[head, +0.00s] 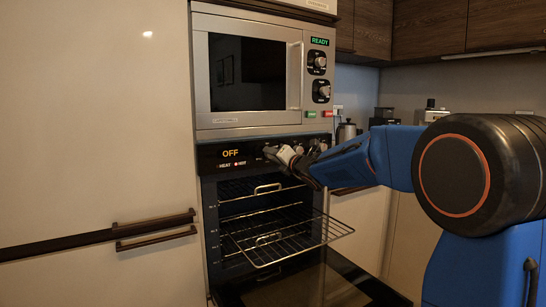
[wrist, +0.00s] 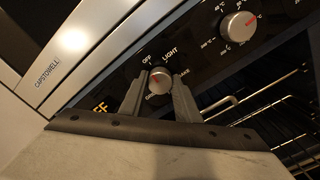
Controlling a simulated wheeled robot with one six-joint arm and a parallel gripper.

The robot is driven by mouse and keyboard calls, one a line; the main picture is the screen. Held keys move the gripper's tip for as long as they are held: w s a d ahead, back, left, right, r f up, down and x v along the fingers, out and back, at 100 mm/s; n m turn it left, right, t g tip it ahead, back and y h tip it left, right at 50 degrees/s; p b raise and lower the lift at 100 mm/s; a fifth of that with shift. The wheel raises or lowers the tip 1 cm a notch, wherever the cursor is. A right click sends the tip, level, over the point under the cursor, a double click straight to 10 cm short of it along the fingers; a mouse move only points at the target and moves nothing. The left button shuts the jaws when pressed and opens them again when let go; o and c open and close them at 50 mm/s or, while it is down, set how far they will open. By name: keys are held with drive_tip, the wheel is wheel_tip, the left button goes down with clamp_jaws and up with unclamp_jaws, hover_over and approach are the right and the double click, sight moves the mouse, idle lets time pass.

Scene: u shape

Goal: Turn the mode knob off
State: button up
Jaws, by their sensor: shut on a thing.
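The mode knob (wrist: 159,82) is a round silver knob with a red mark on the oven's black control panel. OFF and LIGHT are printed above it in the wrist view; other labels are partly covered. My gripper (wrist: 158,90) is shut on this knob, one finger on each side. In the head view my gripper (head: 277,152) is at the oven panel and hides the knob. The oven display (head: 231,153) reads OFF in amber. The exact direction of the knob's red mark is hard to read.
A second silver knob with temperature marks (wrist: 238,25) sits beside the mode knob. Below the panel the oven is open, with a wire rack (head: 285,236) sticking out. A microwave (head: 250,72) with its own knobs is above. A kettle (head: 346,131) stands on the counter behind my arm.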

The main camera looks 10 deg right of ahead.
drive_tip(key=shift+f, duration=0.15)
idle(0.3)
drive_tip(key=o, duration=1)
drive_tip(key=shift+o, duration=0.2)
drive_tip(key=v, duration=1.7)
drive_tip(key=shift+s, duration=0.25)
